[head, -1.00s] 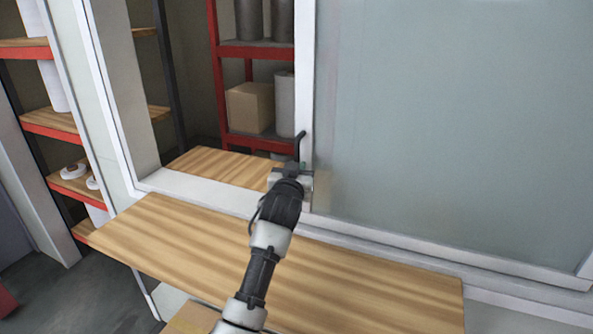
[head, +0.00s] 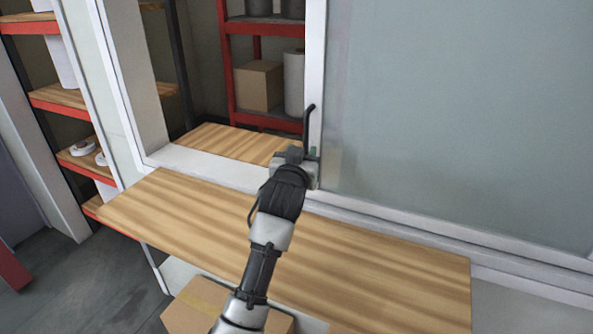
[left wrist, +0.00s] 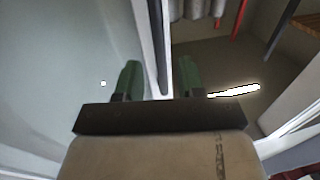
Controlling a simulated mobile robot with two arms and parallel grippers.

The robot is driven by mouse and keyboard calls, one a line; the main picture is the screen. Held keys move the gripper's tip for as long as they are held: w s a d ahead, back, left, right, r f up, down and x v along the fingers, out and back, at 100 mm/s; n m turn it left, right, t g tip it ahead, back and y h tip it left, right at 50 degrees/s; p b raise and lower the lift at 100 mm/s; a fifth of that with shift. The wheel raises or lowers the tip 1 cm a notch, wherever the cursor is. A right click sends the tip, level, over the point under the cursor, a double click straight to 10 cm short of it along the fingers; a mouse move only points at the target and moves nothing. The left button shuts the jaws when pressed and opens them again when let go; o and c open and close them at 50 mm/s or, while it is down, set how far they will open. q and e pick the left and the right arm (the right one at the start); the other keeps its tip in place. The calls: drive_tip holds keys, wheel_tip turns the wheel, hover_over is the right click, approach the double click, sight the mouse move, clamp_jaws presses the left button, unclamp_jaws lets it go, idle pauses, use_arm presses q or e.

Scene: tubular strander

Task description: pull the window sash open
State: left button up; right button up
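The window sash (head: 440,120) is a pale glass pane with a white frame on the right in the head view. Its left edge stands away from the left jamb, leaving an opening. A dark upright handle (head: 308,125) is on that edge. My left gripper (head: 308,157) is just below and beside the handle, partly hidden by its own wrist. In the left wrist view its green fingers (left wrist: 158,78) are spread apart, with the white sash edge (left wrist: 160,45) beyond and between them. Contact with the handle cannot be made out. My right gripper is in neither view.
A wooden counter (head: 370,265) runs below the window, under my arm. A cardboard box (head: 190,310) sits below it. Through the opening are an inner wooden ledge (head: 225,145) and a red shelf rack (head: 228,75). More shelves (head: 65,95) stand at left.

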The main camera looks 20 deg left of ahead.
use_arm(q)
drive_tip(key=s, duration=0.4)
drive_tip(key=s+b, duration=0.1)
drive_tip(key=s, duration=0.1)
drive_tip(key=shift+d, duration=0.35)
drive_tip(key=shift+w, duration=0.1)
